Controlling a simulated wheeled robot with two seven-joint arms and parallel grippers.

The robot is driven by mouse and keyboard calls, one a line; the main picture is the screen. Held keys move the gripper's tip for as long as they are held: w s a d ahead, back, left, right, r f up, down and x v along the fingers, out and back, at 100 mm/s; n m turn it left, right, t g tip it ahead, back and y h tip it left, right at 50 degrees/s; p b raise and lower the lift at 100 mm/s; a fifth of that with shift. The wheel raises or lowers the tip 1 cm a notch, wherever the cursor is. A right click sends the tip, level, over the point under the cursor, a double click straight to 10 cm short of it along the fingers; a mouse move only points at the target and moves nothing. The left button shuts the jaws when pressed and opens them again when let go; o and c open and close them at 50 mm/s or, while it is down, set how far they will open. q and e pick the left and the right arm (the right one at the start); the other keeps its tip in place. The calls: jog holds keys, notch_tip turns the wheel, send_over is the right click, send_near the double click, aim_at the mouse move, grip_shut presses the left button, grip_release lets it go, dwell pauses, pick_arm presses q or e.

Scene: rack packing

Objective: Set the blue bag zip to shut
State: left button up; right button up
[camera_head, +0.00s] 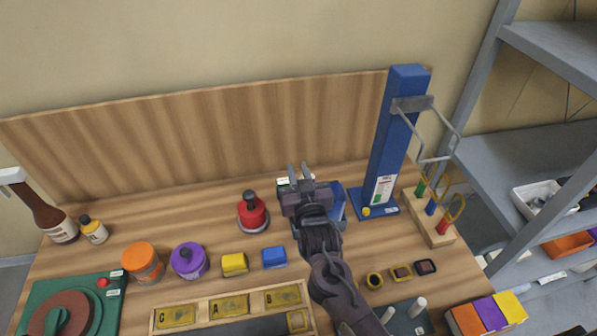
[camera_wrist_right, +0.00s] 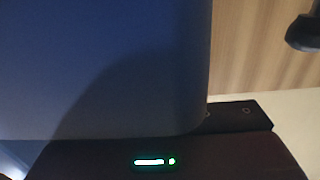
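My right gripper (camera_head: 298,168) is over the table in the middle of the head view, pointing toward the back board. Its two grey fingers stand apart with a gap between them, and I see nothing held there. A blue object (camera_head: 339,203), which may be the blue bag, shows just right of the gripper and is largely hidden by it. A large blue surface (camera_wrist_right: 100,65) fills much of the right wrist view, very close to the camera. I cannot make out the zip or its state in either view. My left gripper is not in view.
A tall blue post (camera_head: 393,135) with a grey handle stands right of the gripper. A red container (camera_head: 253,214) with a dark knob stands to its left. Yellow (camera_head: 234,264) and blue (camera_head: 274,257) blocks lie nearer. A wooden back board (camera_head: 200,155) closes the rear.

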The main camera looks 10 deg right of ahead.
grip_shut()
jog(key=d, duration=0.8)
jog(key=shift+d+p, duration=0.4)
jog(key=shift+o, duration=1.8)
grip_release()
